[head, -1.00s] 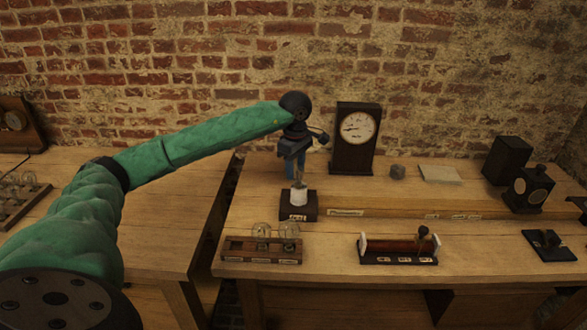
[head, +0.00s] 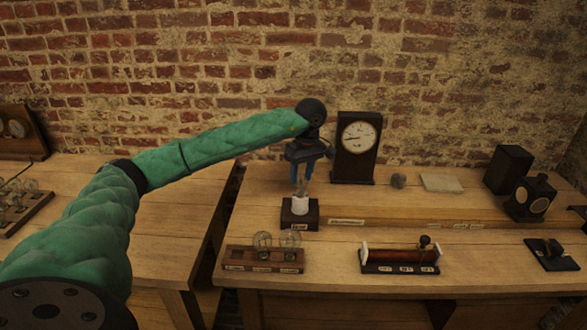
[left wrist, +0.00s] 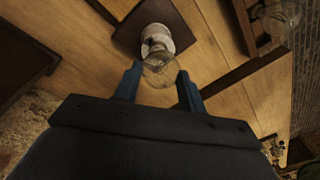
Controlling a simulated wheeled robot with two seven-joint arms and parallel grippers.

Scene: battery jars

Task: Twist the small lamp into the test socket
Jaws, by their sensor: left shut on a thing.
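The small lamp (left wrist: 160,72) is a clear glass bulb with a metal base, pointing at the white test socket (left wrist: 168,33) in the left wrist view. My left gripper (head: 302,186) points down over the socket, its blue fingers shut on the lamp's glass. In the head view the white socket (head: 300,207) stands on a dark block (head: 299,221) with a pale label. The lamp's base meets the socket mouth in the wrist view; how deep it sits I cannot tell. My right gripper is not in view.
A lamp rack (head: 262,267) with clear bulbs stands in front of the socket. A red coil on a dark base (head: 400,268) is to its right. A dark dial meter (head: 358,165) stands behind, right of my gripper. A gap separates the two tables.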

